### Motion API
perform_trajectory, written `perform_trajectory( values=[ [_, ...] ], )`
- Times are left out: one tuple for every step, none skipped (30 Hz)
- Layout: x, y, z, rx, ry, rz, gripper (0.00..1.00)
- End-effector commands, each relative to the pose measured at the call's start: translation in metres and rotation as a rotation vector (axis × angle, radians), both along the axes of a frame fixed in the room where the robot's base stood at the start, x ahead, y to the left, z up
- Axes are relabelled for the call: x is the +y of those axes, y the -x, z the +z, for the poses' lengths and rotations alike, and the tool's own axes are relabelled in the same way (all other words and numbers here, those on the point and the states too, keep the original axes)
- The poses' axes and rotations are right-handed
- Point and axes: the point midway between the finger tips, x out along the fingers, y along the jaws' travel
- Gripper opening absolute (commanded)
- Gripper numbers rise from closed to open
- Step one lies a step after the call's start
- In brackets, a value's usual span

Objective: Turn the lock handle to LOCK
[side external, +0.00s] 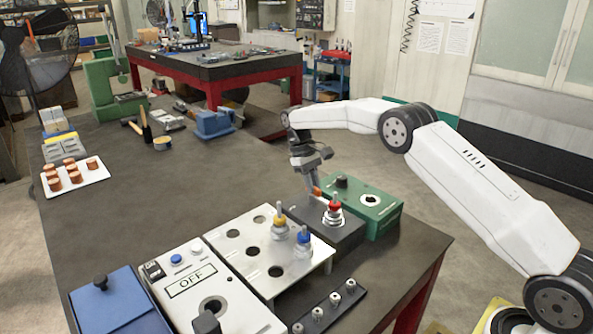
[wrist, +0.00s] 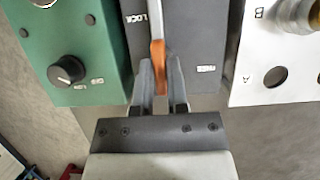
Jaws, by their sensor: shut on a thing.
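The lock handle is a lever with an orange grip (wrist: 157,54). It is on a dark grey box (wrist: 203,30) marked LOCK at the upper left and FREE at the lower right in the wrist view. The grip lies nearer the LOCK side than the FREE word. My gripper (wrist: 159,68) is shut on the orange grip, with one finger on each side. In the side external view my gripper (side external: 314,186) reaches down to the box's (side external: 345,238) far edge, and the orange grip (side external: 318,192) only partly shows there. The handle's pivot is out of the wrist view.
A green box (side external: 385,212) with a black knob stands close beside the dark box. A metal plate (side external: 232,242) with holes and yellow and blue knobbed pegs is on the other side. A red-knobbed peg (side external: 334,206) rises from the dark box, near my gripper.

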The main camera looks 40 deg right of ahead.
Motion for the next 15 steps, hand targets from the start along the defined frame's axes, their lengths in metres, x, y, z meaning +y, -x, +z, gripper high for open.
perform_trajectory(
  values=[
    [0.0002,-0.0001,0.0008,-0.001,0.000,0.002,0.00],
    [0.0002,-0.0001,0.0008,-0.001,-0.001,0.002,0.00],
    [0.0002,-0.0001,0.0008,-0.001,0.000,0.001,0.00],
    [0.0001,-0.0001,0.0008,-0.001,0.000,0.001,0.24],
    [0.0002,-0.0001,0.0008,-0.001,0.000,0.001,0.33],
    [0.0001,-0.0002,0.0007,-0.001,0.000,0.001,0.46],
    [0.0001,-0.0001,0.0006,-0.001,0.000,0.001,0.53],
    [0.0001,-0.0001,0.0006,-0.001,0.000,0.001,0.53],
    [0.0001,-0.0001,0.0005,-0.001,0.000,0.000,0.53],
    [0.0001,-0.0001,0.0005,-0.001,0.000,0.000,0.53],
    [0.0001,-0.0001,0.0004,0.000,0.000,0.000,0.53],
    [0.0001,0.0000,0.0003,0.000,0.000,0.000,0.53],
    [0.0000,0.0000,0.0003,0.000,0.000,0.000,0.53],
    [0.0000,-0.0001,0.0002,0.000,0.000,0.000,0.53],
    [0.0000,-0.0001,0.0002,0.000,0.000,0.000,0.53]
  ],
)
